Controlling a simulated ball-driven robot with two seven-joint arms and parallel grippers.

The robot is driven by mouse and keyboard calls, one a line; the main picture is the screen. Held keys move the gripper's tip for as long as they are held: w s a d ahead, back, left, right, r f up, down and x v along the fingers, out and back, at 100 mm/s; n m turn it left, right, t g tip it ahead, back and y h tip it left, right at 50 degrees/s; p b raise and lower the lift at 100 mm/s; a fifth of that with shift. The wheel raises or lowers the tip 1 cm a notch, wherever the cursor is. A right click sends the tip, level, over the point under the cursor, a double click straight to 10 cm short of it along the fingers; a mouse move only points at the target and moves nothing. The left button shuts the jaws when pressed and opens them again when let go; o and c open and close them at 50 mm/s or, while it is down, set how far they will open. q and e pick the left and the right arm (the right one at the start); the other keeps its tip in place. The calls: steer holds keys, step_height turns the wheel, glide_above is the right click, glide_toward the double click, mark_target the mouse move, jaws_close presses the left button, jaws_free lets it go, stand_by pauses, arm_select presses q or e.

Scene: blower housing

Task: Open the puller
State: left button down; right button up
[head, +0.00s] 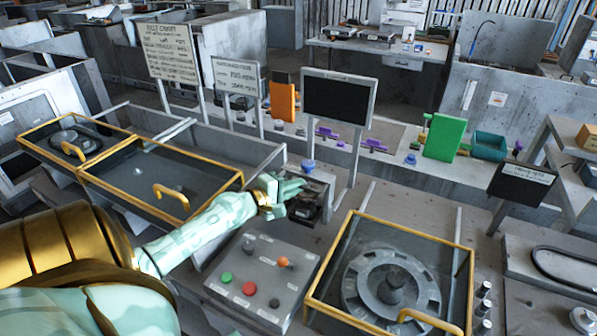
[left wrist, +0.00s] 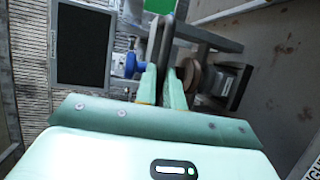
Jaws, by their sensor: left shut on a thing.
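The puller appears to be the small dark grey device (head: 312,205) at the middle of the bench; I cannot make out its parts clearly. My left gripper (head: 277,192), pale green, reaches in from the left to its left side. In the left wrist view the two fingers (left wrist: 162,90) are close together on a thin dark upright part (left wrist: 166,50). A brownish disc (left wrist: 192,74) and a dark block (left wrist: 226,86) are just right of the fingers. The fingers hide part of the held piece. My right gripper is in neither view.
A blue knob (head: 308,165) stands close behind the device and beside the fingers. A control panel with coloured buttons (head: 262,280) lies in front. Yellow-framed covers stand left (head: 160,180) and right (head: 390,275). A black screen (head: 339,97) rises behind.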

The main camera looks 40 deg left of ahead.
arm_select(q)
steer(key=shift+s+d+f, duration=0.1)
steer(key=shift+f, duration=0.1)
steer(key=c, duration=1.5)
jaws_free()
steer(key=shift+s, duration=0.15)
steer(key=shift+r, duration=0.15)
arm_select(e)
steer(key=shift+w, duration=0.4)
